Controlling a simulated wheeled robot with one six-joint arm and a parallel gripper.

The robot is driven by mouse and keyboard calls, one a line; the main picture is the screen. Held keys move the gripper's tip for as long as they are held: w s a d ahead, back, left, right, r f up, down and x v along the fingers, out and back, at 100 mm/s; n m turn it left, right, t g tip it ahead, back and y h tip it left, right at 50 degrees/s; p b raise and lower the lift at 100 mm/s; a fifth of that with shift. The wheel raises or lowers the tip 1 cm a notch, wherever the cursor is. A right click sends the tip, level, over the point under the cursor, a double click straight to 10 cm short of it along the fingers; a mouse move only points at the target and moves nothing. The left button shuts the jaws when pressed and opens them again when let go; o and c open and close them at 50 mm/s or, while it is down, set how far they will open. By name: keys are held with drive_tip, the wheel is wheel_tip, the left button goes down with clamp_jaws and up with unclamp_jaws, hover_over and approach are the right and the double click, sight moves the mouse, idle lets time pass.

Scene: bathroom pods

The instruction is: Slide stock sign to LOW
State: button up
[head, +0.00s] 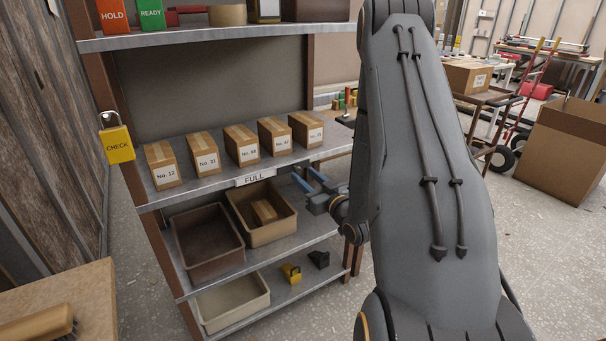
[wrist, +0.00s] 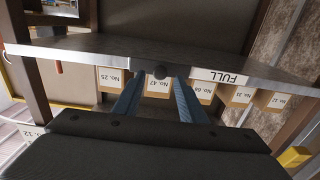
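The stock sign (head: 255,177) is a white plate reading FULL on the front edge of the middle shelf. It shows upside down in the wrist view (wrist: 220,76). My gripper (head: 304,175) has two blue fingers and is just right of the sign, in front of the shelf edge. In the wrist view my gripper (wrist: 159,78) has its fingers apart. In the head view I cannot make out the knob.
Several numbered cardboard boxes (head: 243,146) stand on the middle shelf (head: 210,187). Bins (head: 206,242) sit below. A yellow CHECK padlock (head: 117,140) hangs on the left post. My arm covers the right of the head view. An open carton (head: 561,152) stands at far right.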

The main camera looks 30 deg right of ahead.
sight(296, 169)
drive_tip(key=shift+w, duration=1.1)
